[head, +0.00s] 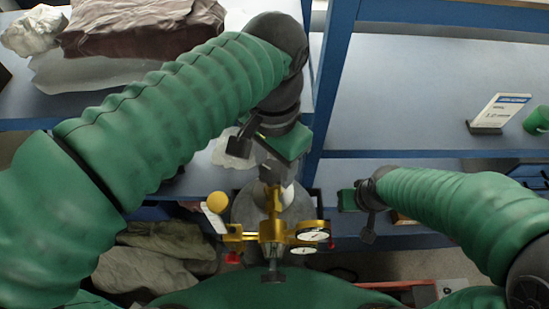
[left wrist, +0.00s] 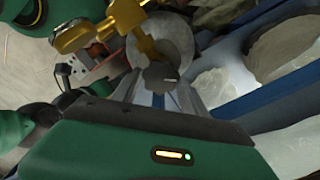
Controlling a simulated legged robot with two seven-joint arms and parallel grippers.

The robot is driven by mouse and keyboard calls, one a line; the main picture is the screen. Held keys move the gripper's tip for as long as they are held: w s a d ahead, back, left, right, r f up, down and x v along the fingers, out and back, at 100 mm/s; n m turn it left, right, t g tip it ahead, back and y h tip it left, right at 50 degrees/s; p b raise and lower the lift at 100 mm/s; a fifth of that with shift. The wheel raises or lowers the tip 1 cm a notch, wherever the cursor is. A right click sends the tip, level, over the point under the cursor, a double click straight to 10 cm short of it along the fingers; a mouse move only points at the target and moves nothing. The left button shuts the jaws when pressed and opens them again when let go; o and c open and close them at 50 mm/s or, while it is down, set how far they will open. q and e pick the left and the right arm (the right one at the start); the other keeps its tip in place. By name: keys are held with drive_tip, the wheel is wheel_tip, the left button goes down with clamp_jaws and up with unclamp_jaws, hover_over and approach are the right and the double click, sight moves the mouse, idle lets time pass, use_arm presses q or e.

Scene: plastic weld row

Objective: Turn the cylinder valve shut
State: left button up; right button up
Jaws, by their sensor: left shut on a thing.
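The grey gas cylinder (head: 295,208) stands upright low in the middle of the head view. A brass valve and regulator (head: 272,230) with two round gauges (head: 313,235) sits in front of it. The dark valve knob (head: 268,173) is at the top of the brass stem, and shows in the left wrist view (left wrist: 160,75) too. My left gripper (head: 268,160) reaches down from above and is shut on the knob; its fingertips are partly hidden in the head view. My right gripper (head: 360,212) hangs to the right of the cylinder, apart from it; its jaw opening is unclear.
A yellow ball (head: 217,202) is left of the regulator. Blue shelving (head: 330,90) stands behind, with a small sign (head: 498,112) on the right shelf and brown cloth (head: 140,30) at upper left. Grey-green cloth (head: 150,258) lies at lower left.

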use_arm(q)
drive_tip(key=m, duration=0.5)
drive_tip(key=shift+r+m+p, duration=0.1)
drive_tip(key=shift+m+p, duration=0.2)
drive_tip(key=shift+p, duration=0.05)
drive_tip(key=m, duration=0.5)
drive_tip(key=shift+m, duration=0.3)
drive_tip(key=shift+p, duration=0.3)
drive_tip(key=o, duration=1.2)
drive_tip(key=shift+o, duration=0.8)
drive_tip(key=shift+a, duration=0.1)
